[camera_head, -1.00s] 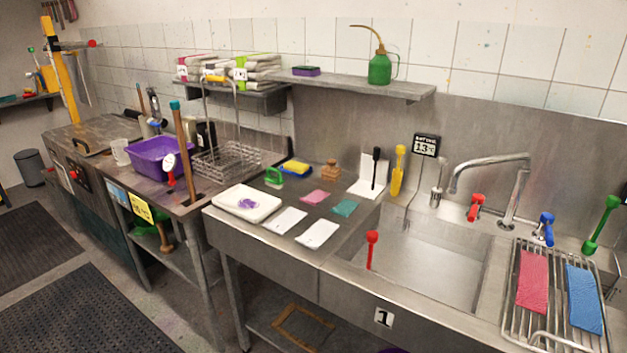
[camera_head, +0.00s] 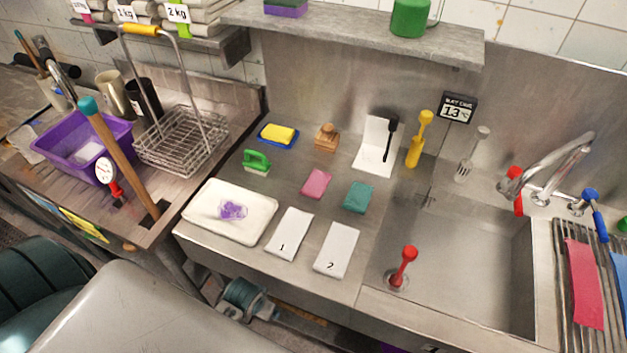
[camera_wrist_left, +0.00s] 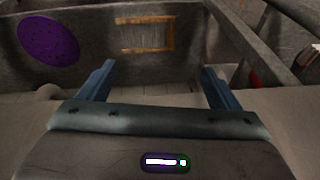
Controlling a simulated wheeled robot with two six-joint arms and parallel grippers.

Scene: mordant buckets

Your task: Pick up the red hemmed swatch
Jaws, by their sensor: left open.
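A small pinkish-red swatch (camera_head: 316,184) lies flat on the steel counter, left of a teal swatch (camera_head: 357,197). A longer red cloth (camera_head: 584,284) lies on the drying rack at the far right. I cannot make out a hem on either red piece. My left gripper (camera_wrist_left: 160,82) is open and empty in the left wrist view, facing the space under the counter. In the head view my left arm is at the lower left, below the counter's front edge, well away from both red pieces. My right gripper is not in view.
A white tray (camera_head: 260,225) with a purple piece and two numbered white cards (camera_head: 289,234) lie along the counter front. The sink (camera_head: 465,260) holds a red plunger-like handle (camera_head: 404,268).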

